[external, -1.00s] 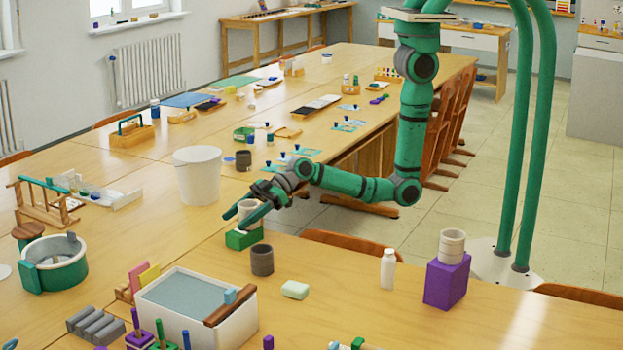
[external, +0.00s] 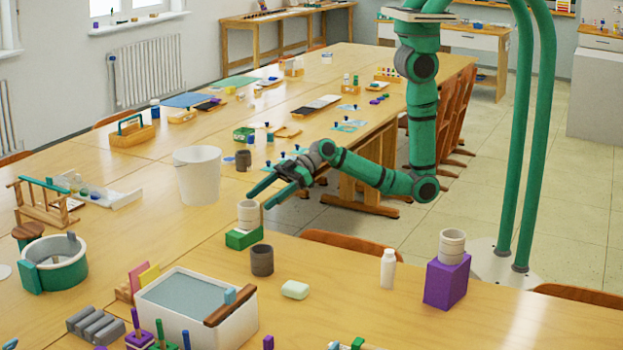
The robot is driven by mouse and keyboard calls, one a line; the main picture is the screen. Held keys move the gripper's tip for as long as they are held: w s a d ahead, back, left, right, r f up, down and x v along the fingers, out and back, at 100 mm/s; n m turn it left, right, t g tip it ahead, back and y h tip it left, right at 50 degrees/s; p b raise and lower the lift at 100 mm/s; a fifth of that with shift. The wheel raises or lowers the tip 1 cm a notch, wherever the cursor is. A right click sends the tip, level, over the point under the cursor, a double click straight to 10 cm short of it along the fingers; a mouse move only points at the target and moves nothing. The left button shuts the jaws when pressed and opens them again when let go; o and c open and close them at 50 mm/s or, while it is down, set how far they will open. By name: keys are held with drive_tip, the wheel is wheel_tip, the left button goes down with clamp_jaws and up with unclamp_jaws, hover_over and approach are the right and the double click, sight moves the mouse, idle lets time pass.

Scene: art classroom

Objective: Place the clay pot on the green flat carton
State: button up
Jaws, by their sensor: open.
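A pale, ribbed clay pot (external: 248,215) stands upright on the green flat carton (external: 243,238) on the near table. My gripper (external: 259,199) is open and empty. Its fingers point left and down, and in the picture they lie just above and to the right of the pot. The pot appears clear of the fingers, though the exact gap in depth is hard to tell from this view.
A dark grey cup (external: 262,260) stands just in front of the carton. A white bucket (external: 197,176) is behind left, and a basin (external: 196,305) is in front. A similar pale pot (external: 452,246) stands on a purple box (external: 446,280) at right, near a white bottle (external: 388,269).

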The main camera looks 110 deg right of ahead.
drive_tip(key=shift+v, duration=0.8)
drive_tip(key=s+d+f+m+t+h, duration=0.1)
drive_tip(key=s+d+f+m+h, duration=0.15)
drive_tip(key=s, duration=0.95)
drive_tip(key=s+d+f+m+t+h, duration=0.1)
drive_tip(key=s+d+f+m+h, duration=0.2)
drive_tip(key=s, duration=1)
drive_tip(key=s+r+n, duration=0.1)
drive_tip(key=s+r, duration=0.4)
drive_tip(key=s, duration=0.3)
drive_tip(key=shift+s+d+t, duration=0.3)
drive_tip(key=shift+d+t, duration=0.1)
